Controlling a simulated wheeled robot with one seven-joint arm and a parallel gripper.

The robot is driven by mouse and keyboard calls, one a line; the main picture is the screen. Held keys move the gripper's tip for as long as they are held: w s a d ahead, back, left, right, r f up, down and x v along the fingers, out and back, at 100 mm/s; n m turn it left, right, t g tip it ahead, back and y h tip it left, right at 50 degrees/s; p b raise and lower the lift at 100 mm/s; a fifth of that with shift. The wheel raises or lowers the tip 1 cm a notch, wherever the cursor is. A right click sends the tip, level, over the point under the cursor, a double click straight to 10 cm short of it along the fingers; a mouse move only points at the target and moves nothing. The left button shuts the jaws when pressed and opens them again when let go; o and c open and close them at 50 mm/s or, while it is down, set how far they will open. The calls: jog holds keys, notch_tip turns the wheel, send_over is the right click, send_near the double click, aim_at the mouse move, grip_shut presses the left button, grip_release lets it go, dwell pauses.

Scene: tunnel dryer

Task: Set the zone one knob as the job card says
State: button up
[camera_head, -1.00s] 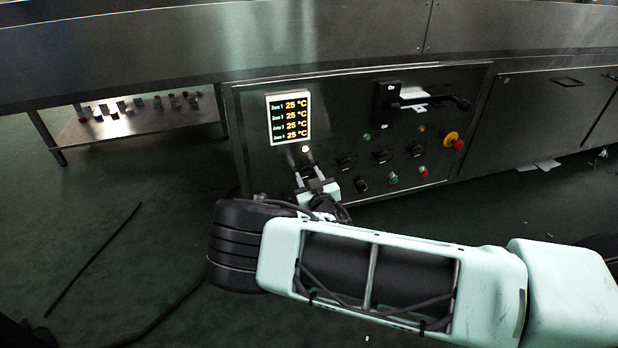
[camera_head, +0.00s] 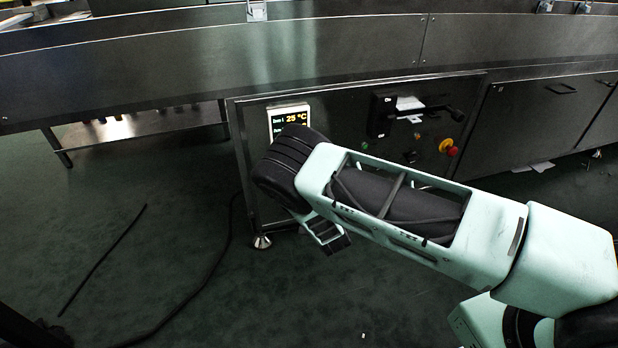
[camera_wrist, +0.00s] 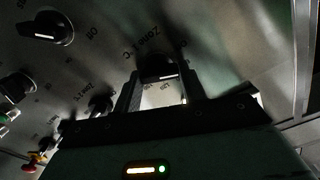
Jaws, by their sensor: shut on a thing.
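In the wrist view, the zone one knob (camera_wrist: 158,68) is a dark round knob with a pale pointer line, under the lettering "Zone 1 °C". My gripper (camera_wrist: 162,88) is at the panel with one finger on each side of this knob, shut on it. The scale marks around the knob are mostly hidden or too dark to read. No readable job card is in view.
In the wrist view, another knob (camera_wrist: 46,27) sits at upper left and a zone knob (camera_wrist: 101,104) beside my gripper. A cable (camera_head: 196,292) lies on the floor.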

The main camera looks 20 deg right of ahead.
jog(key=shift+m+p, duration=2.2)
jog(key=shift+m, duration=2.2)
jog(key=o, duration=1)
jog(key=shift+s+p, duration=3.75)
jog(key=shift+s, duration=5)
